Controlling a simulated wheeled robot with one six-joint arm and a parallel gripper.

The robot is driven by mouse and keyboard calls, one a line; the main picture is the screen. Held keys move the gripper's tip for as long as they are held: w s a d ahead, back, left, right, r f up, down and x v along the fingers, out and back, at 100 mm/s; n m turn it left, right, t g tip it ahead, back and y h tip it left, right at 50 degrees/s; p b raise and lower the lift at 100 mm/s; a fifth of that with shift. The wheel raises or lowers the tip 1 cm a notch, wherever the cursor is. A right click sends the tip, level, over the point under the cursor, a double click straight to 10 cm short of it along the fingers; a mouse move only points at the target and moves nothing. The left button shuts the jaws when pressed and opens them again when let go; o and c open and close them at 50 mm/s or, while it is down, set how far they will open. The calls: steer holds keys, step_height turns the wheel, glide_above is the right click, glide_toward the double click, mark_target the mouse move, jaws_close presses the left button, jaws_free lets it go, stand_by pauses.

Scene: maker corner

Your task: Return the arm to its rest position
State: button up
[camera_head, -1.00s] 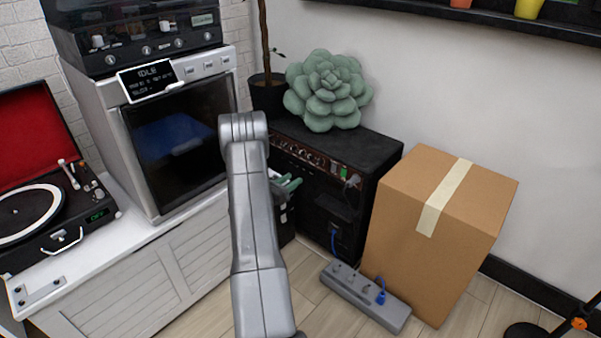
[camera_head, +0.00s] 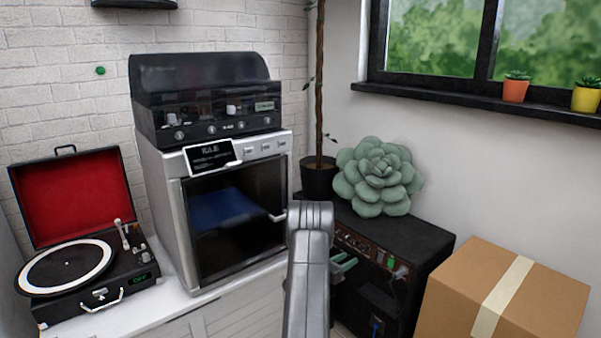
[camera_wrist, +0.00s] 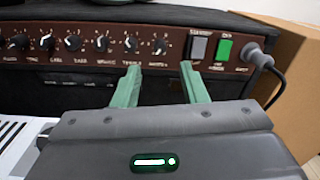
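My arm (camera_head: 309,270) rises from the bottom middle of the head view. My gripper shows in the wrist view (camera_wrist: 160,88) with two green fingers spread apart and nothing between them. The green fingers also show partly behind the arm in the head view (camera_head: 343,264). The gripper is in front of the black amplifier (camera_head: 425,245), facing its brown knob panel (camera_wrist: 115,42). I cannot tell how far the fingertips are from the panel.
A cardboard box (camera_head: 555,295) stands right of the amplifier, and a succulent cushion (camera_head: 378,178) sits on top. Left are a 3D printer (camera_head: 165,215) and an open record player (camera_head: 75,200) on a white cabinet (camera_head: 130,315). A cable (camera_wrist: 275,88) plugs into the panel's right.

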mark_target(364, 250)
steer(key=b+x, duration=0.1)
steer(key=x, duration=0.6)
steer(key=shift+w+d, duration=0.1)
steer(key=shift+m, duration=0.5)
